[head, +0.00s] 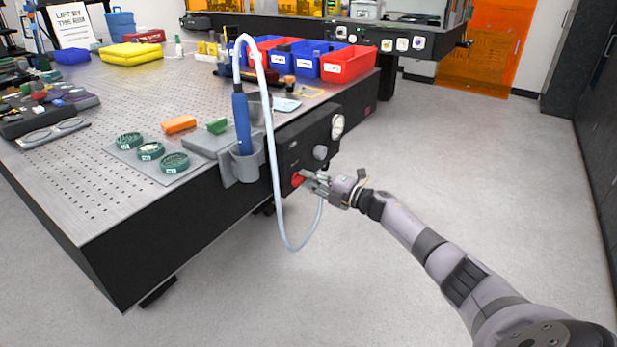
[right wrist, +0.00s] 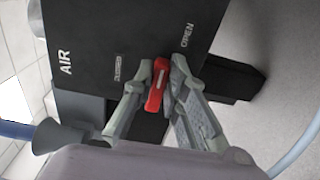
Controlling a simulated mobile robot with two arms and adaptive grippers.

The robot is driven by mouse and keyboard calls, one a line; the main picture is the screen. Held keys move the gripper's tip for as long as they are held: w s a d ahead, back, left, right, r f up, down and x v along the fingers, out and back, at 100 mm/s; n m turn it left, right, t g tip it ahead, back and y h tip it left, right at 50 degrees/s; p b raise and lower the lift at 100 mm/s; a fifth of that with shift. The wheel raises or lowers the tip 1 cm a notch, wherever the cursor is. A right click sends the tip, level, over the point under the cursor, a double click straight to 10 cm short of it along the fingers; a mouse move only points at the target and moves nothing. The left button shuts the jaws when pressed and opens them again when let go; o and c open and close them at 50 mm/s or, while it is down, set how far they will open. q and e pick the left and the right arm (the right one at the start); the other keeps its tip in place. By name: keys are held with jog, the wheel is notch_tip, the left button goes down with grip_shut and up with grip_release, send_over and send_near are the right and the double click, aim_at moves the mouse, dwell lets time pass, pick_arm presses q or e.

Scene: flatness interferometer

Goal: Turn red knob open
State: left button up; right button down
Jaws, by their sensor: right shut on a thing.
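The red knob (head: 298,179) sits low on the front of a black panel (head: 301,145) on the side of the optical table. In the right wrist view the knob (right wrist: 157,87) is a red bar with a pale line along it, between "CLOSED" and "OPEN" labels. The panel also reads "AIR". My right gripper (head: 308,180) reaches in from the right and is shut on the knob. In the wrist view its two fingers (right wrist: 164,92) lie on either side of the red bar. My left gripper is not in view.
A grey knob (head: 320,152) and a round gauge (head: 337,126) are above on the panel. A pale hose (head: 275,190) loops down close left of my gripper, from a blue tool (head: 241,124) in a grey holder (head: 245,168). The floor at right is clear.

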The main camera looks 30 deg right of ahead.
dwell(0.4)
jog(key=c, duration=1.6)
grip_release()
jog(key=shift+s+d+f, duration=0.15)
jog(key=shift+s+d, duration=0.1)
jog(key=shift+s, duration=0.3)
jog(key=v, duration=1)
jog(key=shift+s, duration=0.35)
jog(key=shift+d, duration=0.1)
